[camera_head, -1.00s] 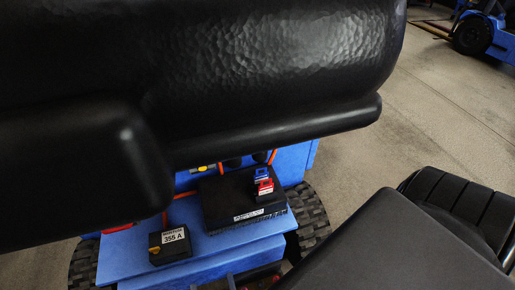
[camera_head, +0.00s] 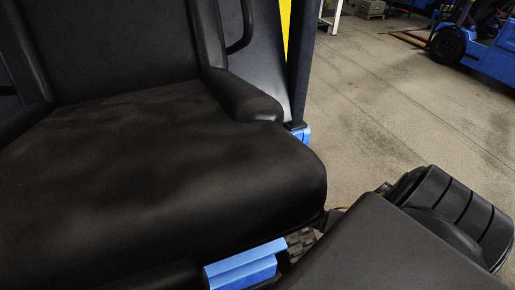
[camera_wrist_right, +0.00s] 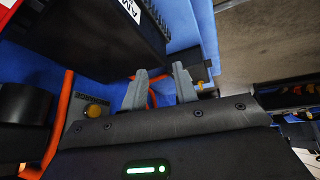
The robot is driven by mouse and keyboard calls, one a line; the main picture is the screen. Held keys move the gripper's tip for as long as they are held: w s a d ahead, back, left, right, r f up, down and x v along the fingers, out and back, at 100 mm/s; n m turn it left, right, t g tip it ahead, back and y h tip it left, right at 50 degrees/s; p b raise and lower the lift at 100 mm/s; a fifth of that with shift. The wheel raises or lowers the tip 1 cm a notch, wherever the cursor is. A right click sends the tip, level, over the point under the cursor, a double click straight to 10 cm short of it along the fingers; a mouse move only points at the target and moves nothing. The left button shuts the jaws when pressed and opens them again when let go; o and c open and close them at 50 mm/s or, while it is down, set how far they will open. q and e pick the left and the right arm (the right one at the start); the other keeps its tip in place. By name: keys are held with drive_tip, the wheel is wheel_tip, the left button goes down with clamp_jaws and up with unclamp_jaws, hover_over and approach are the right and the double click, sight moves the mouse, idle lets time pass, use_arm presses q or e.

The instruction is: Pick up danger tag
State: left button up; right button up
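I cannot make out a danger tag in either view. My right gripper (camera_wrist_right: 159,70) shows in the right wrist view with its two grey fingers apart. An orange cable (camera_wrist_right: 151,97) shows between and behind the fingers, and I see nothing clearly held. Just right of the fingers is a small yellow part (camera_wrist_right: 200,86), too small to identify. My left gripper is in neither view, and the right gripper is not seen in the head view.
A large black seat (camera_head: 170,150) fills the left of the head view above a blue ledge (camera_head: 243,268). The wrist view shows a black box (camera_wrist_right: 100,30), blue panels (camera_wrist_right: 190,25) and a yellow round button (camera_wrist_right: 93,110). Open floor (camera_head: 400,110) leads to a blue vehicle (camera_head: 480,50).

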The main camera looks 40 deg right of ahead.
drive_tip(key=d+r+n+g+h, duration=0.1)
drive_tip(key=d+r, duration=0.2)
drive_tip(key=d, duration=0.2)
drive_tip(key=d+r+n+g+p, duration=0.1)
drive_tip(key=d+r, duration=0.2)
drive_tip(key=d, duration=0.2)
drive_tip(key=d+r+n+g+h+p, duration=0.1)
drive_tip(key=d+r+g, duration=0.1)
drive_tip(key=d, duration=0.3)
drive_tip(key=shift+w+d+r+h, duration=0.3)
drive_tip(key=shift+w+d+r, duration=0.1)
drive_tip(key=shift+r, duration=0.3)
drive_tip(key=f, duration=0.3)
drive_tip(key=f+b, duration=0.1)
drive_tip(key=shift+w+a+f, duration=0.1)
drive_tip(key=shift+a+f, duration=0.15)
drive_tip(key=shift+f, duration=0.05)
drive_tip(key=shift+a+f, duration=0.2)
drive_tip(key=shift+f, duration=2.9)
clamp_jaws()
